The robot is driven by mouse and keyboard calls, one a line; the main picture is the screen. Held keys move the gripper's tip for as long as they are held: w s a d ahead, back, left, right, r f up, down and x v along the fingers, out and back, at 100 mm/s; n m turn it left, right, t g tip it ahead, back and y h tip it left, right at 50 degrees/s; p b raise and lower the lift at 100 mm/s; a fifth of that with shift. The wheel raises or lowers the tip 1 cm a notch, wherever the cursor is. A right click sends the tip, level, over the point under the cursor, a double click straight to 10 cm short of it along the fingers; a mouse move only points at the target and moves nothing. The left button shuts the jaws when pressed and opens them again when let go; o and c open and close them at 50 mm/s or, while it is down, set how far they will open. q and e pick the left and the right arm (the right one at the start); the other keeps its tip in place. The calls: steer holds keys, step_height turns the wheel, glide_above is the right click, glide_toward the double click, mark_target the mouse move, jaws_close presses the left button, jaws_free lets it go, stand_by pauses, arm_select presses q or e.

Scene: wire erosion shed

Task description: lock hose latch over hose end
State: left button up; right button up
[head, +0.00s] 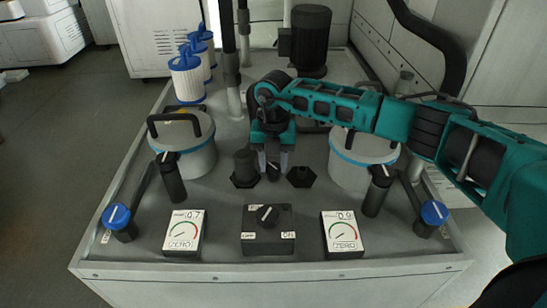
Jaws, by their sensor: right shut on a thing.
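My right gripper (273,167) reaches in from the right and points down at the middle of the grey bench top. Its two pale fingers are shut on a small dark piece (273,173), which looks like the latch; its shape is mostly hidden by the fingers. A black fitting with a hexagonal foot and an upright stub (245,167) stands just left of the fingers. A low black hexagonal fitting (300,176) sits just right of them. I cannot tell which of these is the hose end. My left gripper is not in view.
Two lidded canisters (190,155) (345,172) flank the middle. In front are two dial gauges (184,232) (342,233), a black switch box (268,240) and blue-capped valves (117,216) (434,212). White filters (187,82) and a dark motor (311,40) stand behind.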

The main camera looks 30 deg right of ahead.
mark_target(274, 166)
steer(key=n+p, duration=0.1)
steer(key=n, duration=0.4)
steer(key=shift+r+n, duration=0.1)
steer(key=shift+n, duration=2.4)
steer(key=o, duration=0.8)
step_height(274, 166, up, 13)
steer(key=p, duration=0.3)
